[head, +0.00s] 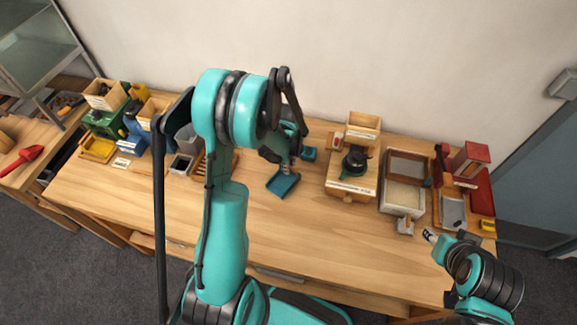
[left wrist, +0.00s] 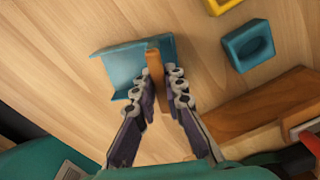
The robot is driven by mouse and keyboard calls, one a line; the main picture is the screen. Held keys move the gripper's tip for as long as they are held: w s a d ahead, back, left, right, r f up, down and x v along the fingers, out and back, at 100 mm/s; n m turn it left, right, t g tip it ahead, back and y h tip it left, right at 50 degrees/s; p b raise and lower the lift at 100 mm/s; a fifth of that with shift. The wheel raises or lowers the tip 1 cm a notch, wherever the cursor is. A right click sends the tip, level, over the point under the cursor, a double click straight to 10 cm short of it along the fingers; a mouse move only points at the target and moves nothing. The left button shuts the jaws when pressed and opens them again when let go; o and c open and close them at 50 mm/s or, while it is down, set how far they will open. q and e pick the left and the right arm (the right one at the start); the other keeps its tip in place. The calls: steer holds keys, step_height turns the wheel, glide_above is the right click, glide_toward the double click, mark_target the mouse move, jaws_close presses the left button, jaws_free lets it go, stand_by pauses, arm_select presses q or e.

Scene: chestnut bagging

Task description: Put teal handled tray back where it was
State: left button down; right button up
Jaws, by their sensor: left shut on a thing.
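The teal tray (head: 283,184) is near the middle of the table in the head view, beneath my left gripper (head: 288,163). In the left wrist view the tray (left wrist: 122,66) shows its open side and its wooden handle (left wrist: 155,68). My left gripper (left wrist: 164,86) is shut on that handle, with its fingers on either side. I cannot tell whether the tray touches the table or hangs just above it. My right gripper (head: 430,236) is over the table's right part, near a small grey-topped block; its finger opening is too small to judge.
A small blue square dish (head: 309,154) lies just behind the tray. A wooden stand with a dark round pot (head: 355,161) is to its right, then a shallow wooden box (head: 403,193). Slatted wooden pieces and boxes crowd the left. The table's front middle (head: 310,235) is bare.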

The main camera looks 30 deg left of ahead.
arm_select(q)
steer(key=shift+f, duration=0.15)
steer(key=c, duration=1.6)
jaws_free()
steer(key=shift+r, duration=0.5)
step_height(320, 180, up, 11)
steer(key=p, duration=0.2)
steer(key=s+d+r+n+t, duration=0.3)
steer(key=s+d+r+n, duration=0.2)
steer(key=n, duration=0.5)
steer(key=s+d+r+n+t, duration=0.4)
steer(key=s+r+n, duration=0.3)
steer(key=s+n, duration=0.2)
steer(key=shift+d+r+n, duration=0.25)
steer(key=shift+d+n, duration=0.15)
steer(key=shift+d, duration=0.2)
